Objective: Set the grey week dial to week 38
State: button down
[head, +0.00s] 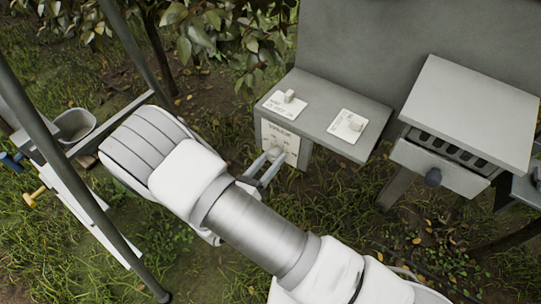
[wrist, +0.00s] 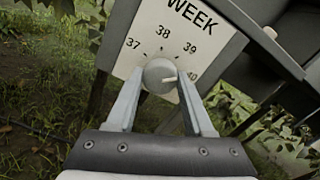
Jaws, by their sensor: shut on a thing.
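The grey week dial (wrist: 158,76) is a round knob on a white plate (wrist: 150,30) marked WEEK, with 37, 38, 39 and 40 around it. Its pale pointer line is turned to the right in the wrist view, toward the 40. My gripper (wrist: 160,82) is shut on the dial, with one finger on each side of it. In the head view my gripper (head: 268,163) reaches the plate on the front of a grey box; the dial (head: 275,152) is small there and its pointer cannot be read.
The grey box top (head: 325,105) carries two white cards with small light blocks. A grey post frame (head: 85,190) and a bucket (head: 75,124) are at left. Leafy branches hang behind.

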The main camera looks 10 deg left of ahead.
jog(key=n+p, duration=0.1)
jog(key=n, duration=0.2)
jog(key=shift+r+n+p, duration=0.1)
jog(key=shift+n+p, duration=0.3)
jog(key=n+p, duration=0.1)
jog(key=n, duration=0.2)
jog(key=shift+n, duration=0.3)
jog(key=n+p, duration=0.1)
jog(key=n, duration=0.2)
jog(key=shift+d+n+p, duration=0.1)
jog(key=shift+n+p, duration=0.2)
jog(key=shift+p, duration=0.05)
jog(key=shift+n+p, duration=0.45)
jog(key=shift+n, duration=1.45)
jog(key=shift+c, duration=1.4)
grip_release()
jog(key=shift+s, duration=0.15)
